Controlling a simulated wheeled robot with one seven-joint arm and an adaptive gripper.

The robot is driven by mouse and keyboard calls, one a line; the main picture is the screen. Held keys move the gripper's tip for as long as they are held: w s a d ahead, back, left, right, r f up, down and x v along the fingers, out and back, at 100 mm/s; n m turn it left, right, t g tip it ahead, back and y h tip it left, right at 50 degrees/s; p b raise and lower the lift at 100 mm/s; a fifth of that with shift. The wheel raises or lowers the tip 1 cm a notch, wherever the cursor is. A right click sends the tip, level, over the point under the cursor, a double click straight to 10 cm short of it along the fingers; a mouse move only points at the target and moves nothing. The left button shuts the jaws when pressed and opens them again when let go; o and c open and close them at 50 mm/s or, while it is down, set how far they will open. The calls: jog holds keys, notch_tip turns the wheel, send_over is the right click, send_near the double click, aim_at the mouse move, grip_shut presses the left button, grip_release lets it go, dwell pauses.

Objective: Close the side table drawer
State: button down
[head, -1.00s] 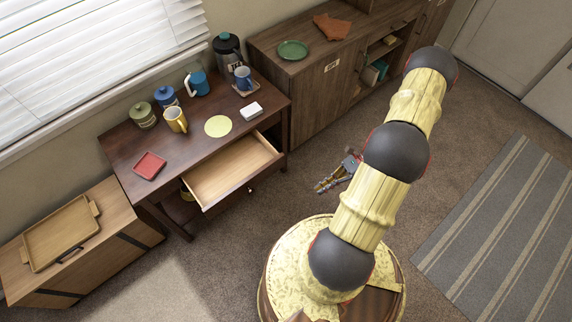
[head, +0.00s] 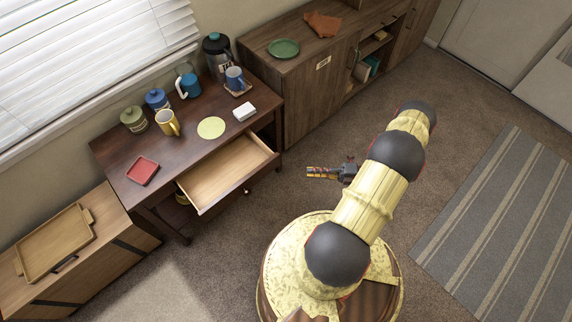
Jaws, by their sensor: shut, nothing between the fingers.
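The side table (head: 119,172) is dark brown wood and stands against the wall under the window. Its drawer (head: 222,176) is pulled out toward me, with a pale, empty-looking inside. A small dark knob (head: 247,191) shows on the drawer's front. My gripper (head: 309,173) is shut and empty. It is to the right of the drawer front, apart from it, and points left toward the table.
On the table top stand several mugs and jars, a flask (head: 216,56), a red dish (head: 142,170), a yellow disc (head: 211,128) and a white box (head: 244,112). A wooden cabinet (head: 300,95) stands behind right. A low chest (head: 110,225) with a tray (head: 55,243) is at left. Carpet is clear before the drawer.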

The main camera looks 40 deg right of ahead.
jog(key=b, duration=0.1)
send_near(269, 163)
jog(key=s+a, duration=0.1)
jog(key=a, duration=0.2)
jog(key=shift+w+a+b, duration=0.2)
jog(key=shift+w+b, duration=0.35)
jog(key=shift+w, duration=1.6)
jog(key=w+b, duration=0.4)
jog(key=w, duration=1.3)
jog(key=shift+w+b, duration=0.2)
jog(key=shift+b, duration=0.2)
jog(key=shift+s, duration=0.1)
